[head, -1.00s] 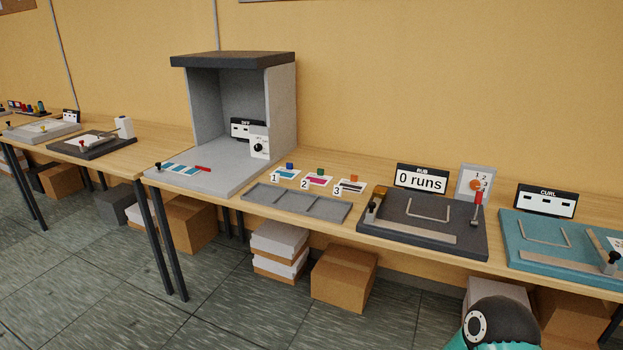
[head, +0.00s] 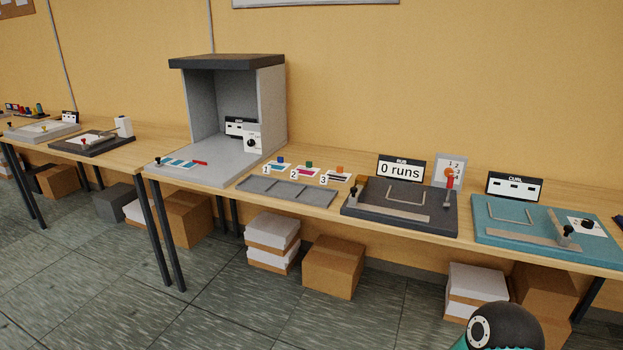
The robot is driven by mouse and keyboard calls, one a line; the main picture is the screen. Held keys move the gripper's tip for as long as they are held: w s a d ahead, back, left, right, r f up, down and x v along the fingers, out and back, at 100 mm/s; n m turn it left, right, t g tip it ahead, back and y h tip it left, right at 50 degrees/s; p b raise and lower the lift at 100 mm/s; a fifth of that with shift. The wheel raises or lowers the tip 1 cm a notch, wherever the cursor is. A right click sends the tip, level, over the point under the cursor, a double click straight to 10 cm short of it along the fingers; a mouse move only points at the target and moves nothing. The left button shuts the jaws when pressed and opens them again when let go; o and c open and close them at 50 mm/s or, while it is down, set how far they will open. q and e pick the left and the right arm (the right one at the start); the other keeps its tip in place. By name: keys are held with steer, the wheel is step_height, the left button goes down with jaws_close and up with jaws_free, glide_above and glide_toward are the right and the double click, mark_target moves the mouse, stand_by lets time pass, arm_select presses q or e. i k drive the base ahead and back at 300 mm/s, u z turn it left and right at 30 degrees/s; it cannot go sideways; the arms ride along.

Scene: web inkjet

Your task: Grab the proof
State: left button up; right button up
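Several printed sheets could be the proof, and I cannot tell which one is meant. A sheet with blue-green patches (head: 178,163) lies on the floor of the grey viewing booth (head: 226,120), with a small red item (head: 200,162) beside it. Three small printed cards, numbered 1 (head: 276,168), 2 (head: 305,172) and 3 (head: 335,178), lie in a row on the table right of the booth. A coloured block sits at the back of each card. Neither gripper is in view; only a teal and black part of my arm shows at the bottom right.
An empty grey divided tray (head: 287,192) lies in front of the cards. Right of it stand the dark rub station (head: 440,222), its sign reading "0 runs", and the teal curl station (head: 500,236). Cardboard boxes (head: 333,268) sit under the wooden table. The floor in front is clear.

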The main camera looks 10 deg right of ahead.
mark_target(306, 170)
steer(key=u, duration=0.45)
steer(key=i, duration=1.25)
steer(key=z, duration=0.25)
